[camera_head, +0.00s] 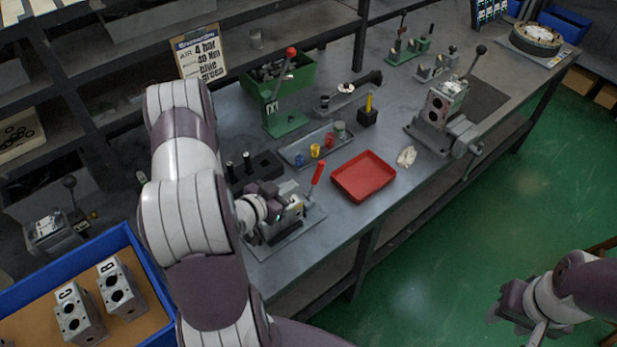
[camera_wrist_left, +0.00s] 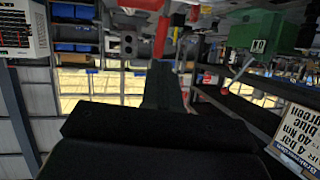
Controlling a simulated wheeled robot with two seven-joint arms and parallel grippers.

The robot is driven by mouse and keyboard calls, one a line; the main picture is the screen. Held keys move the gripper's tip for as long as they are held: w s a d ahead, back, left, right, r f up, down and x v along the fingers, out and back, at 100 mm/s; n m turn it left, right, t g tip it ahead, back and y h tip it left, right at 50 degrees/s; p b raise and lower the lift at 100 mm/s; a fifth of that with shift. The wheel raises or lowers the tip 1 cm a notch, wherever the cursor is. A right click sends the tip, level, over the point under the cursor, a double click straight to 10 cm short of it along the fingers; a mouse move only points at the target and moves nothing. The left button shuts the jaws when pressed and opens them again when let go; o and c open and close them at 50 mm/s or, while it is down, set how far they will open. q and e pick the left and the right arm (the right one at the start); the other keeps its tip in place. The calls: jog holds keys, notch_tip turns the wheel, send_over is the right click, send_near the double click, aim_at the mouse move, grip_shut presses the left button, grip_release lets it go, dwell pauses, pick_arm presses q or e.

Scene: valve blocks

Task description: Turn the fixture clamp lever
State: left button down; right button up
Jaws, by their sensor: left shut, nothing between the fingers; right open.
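The clamp fixture (camera_head: 290,222) sits on a plate near the front edge of the bench. Its red-handled lever (camera_head: 318,172) stands up, tilted to the right. My left gripper (camera_head: 272,192) is shut and empty over the left part of the fixture, beside the lever; the arm and wrist hide part of the fixture. In the left wrist view the shut fingers (camera_wrist_left: 163,85) point up the picture, and a red bar, apparently the lever (camera_wrist_left: 161,36), shows just beyond their tips. Whether they touch it I cannot tell. My right gripper (camera_head: 510,307) is open and empty above the green floor.
A red tray (camera_head: 363,177) lies right of the fixture. A tray (camera_head: 315,143) with coloured parts and a green lever press (camera_head: 285,112) stand behind. A vise (camera_head: 443,120) stands further right. A blue crate (camera_head: 92,252) with blocks is at lower left. A sign (camera_head: 199,55) stands at the back.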

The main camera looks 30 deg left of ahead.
aim_at(319, 172)
pick_arm(q)
jog(key=p+x, duration=0.1)
jog(key=x, duration=0.7)
jog(key=shift+w+f, duration=0.1)
jog(key=shift+w, duration=0.25)
jog(key=shift+d+p, duration=0.1)
jog(key=shift+p, duration=0.2)
jog(key=shift+w+d+r+g+y+p, duration=0.1)
jog(key=shift+w+d+g+y+p, duration=0.05)
jog(key=shift+w+g+p, duration=0.25)
jog(key=shift+w+d+r+g+y+p, duration=0.1)
jog(key=shift+w+d+g+y+p, duration=0.15)
jog(key=shift+w+g, duration=0.2)
jog(key=shift+w+d+f+m+g+y+p, duration=0.15)
jog(key=shift+w+g+p, duration=0.15)
jog(key=shift+w+g, duration=0.25)
jog(key=shift+w+d+f+m+g+y+p, duration=0.15)
jog(key=shift+w+d+f+g+p, duration=0.1)
jog(key=shift+w+g, duration=0.3)
jog(key=shift+w+d+f+g+y+b, duration=0.25)
jog(key=shift+w+d+f+g, duration=0.1)
jog(key=shift+w+f+g, duration=0.5)
jog(key=shift+w+d+f+g+y+b, duration=0.25)
jog(key=shift+w+d+f+g, duration=0.1)
jog(key=shift+w+f+g, duration=0.45)
